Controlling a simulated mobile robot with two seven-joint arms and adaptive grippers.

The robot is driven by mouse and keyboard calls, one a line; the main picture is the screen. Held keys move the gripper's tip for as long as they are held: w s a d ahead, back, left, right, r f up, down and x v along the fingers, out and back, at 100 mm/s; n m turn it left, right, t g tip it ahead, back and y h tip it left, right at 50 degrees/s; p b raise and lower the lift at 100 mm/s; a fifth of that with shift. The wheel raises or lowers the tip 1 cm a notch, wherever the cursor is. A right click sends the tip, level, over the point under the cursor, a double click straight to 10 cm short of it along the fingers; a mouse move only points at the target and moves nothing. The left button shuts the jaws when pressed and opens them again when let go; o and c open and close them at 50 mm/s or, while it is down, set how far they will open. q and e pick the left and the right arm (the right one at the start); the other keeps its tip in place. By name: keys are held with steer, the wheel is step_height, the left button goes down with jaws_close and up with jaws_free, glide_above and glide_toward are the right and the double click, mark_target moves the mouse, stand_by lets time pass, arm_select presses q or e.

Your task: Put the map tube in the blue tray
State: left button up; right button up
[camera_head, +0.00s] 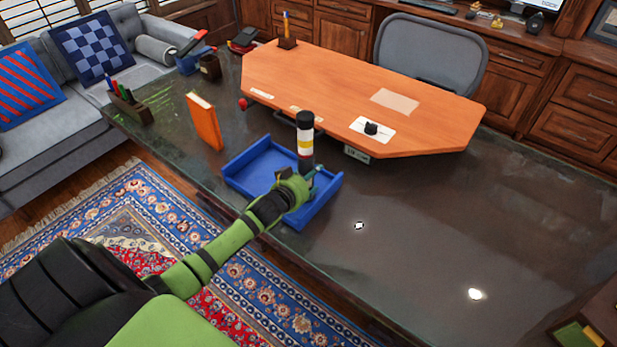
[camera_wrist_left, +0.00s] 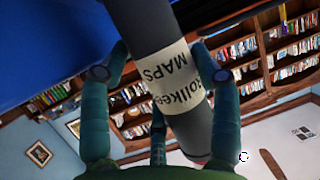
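The map tube (camera_head: 305,142) is dark with a black top, a pale label and a yellow band. It stands roughly upright over the blue tray (camera_head: 252,155), near the tray's back right side; I cannot tell whether its lower end touches the floor. My left gripper (camera_head: 305,180) is at its lower part. In the left wrist view the tube (camera_wrist_left: 165,75) runs between the green fingers of the gripper (camera_wrist_left: 160,60), which close against its sides, and its label reads "MAPS". The tray shows there as a blue area (camera_wrist_left: 50,45). My right gripper is out of view.
The tray sits at the near edge of the dark desk (camera_head: 420,220), which is clear to the right. An orange book (camera_head: 204,122) stands left of the tray. A raised orange desktop (camera_head: 340,85) is behind. A pen holder (camera_head: 130,105) is at the far left.

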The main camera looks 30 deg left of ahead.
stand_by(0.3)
arm_select(q)
steer(key=shift+r, duration=0.25)
steer(key=v, duration=1.2)
steer(key=shift+f, duration=0.15)
